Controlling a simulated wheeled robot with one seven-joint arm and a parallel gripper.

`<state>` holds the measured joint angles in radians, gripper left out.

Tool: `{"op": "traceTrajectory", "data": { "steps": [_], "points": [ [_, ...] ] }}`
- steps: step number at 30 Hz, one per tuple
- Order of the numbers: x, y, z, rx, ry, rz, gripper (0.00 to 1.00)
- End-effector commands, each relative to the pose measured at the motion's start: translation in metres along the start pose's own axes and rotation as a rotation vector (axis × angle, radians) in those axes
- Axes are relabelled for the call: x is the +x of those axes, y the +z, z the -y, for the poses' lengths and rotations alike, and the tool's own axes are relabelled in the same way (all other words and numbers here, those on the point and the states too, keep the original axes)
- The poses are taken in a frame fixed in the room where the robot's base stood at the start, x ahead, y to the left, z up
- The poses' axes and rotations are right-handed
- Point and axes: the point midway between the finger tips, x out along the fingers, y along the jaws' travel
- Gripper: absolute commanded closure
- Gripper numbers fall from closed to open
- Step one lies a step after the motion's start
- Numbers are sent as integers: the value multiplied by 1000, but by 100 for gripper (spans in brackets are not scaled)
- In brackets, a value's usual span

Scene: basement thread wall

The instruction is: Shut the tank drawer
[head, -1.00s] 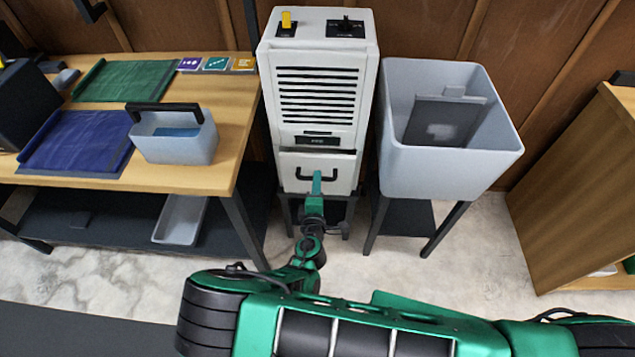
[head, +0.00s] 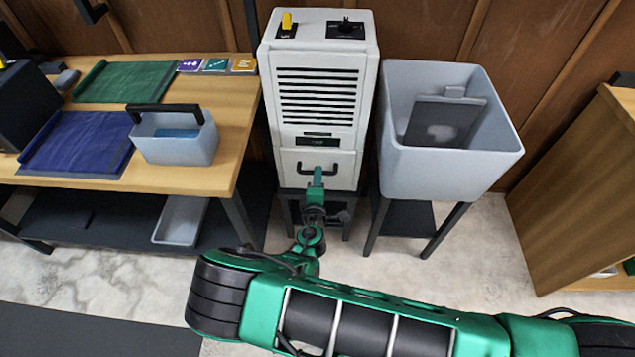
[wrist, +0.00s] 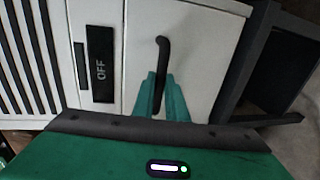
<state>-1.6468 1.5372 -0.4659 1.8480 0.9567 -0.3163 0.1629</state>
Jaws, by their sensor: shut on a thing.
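The tank drawer (head: 343,174) is the pale lower front of a tall white slatted unit (head: 318,85). It sits nearly flush with the body, and no wide gap shows above it. Its black bar handle (head: 299,171) also shows in the wrist view (wrist: 161,50). My gripper (head: 318,176) has its green fingers shut on the handle, and in the wrist view the fingers (wrist: 160,92) close around the bar. The drawer's inside is hidden.
The unit rests on a dark stand. A grey bin (head: 445,165) on legs stands close on the right. A wooden table (head: 190,178) with a handled grey tub (head: 176,147) stands on the left.

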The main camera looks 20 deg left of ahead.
Motion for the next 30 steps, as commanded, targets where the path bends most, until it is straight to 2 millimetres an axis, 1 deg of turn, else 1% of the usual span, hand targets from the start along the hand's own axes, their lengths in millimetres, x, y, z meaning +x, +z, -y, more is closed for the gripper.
{"op": "traceTrajectory", "data": {
  "steps": [1, 3, 11, 12, 13, 14, 23, 26, 30],
  "points": [
    [7, 1, 0, 3, -4, 1, 100],
    [12, 0, -1, 3, -4, 0, 100],
    [14, 1, -2, 3, -3, -1, 100],
    [14, 1, -2, 3, -3, 0, 78],
    [14, 1, -2, 3, -3, 0, 71],
    [14, 1, -2, 2, -3, 0, 69],
    [12, 1, -2, 1, -2, 0, 69],
    [5, 1, -2, 0, -2, 0, 69],
    [-16, 0, -2, -1, -3, -2, 69]
  ]
}}
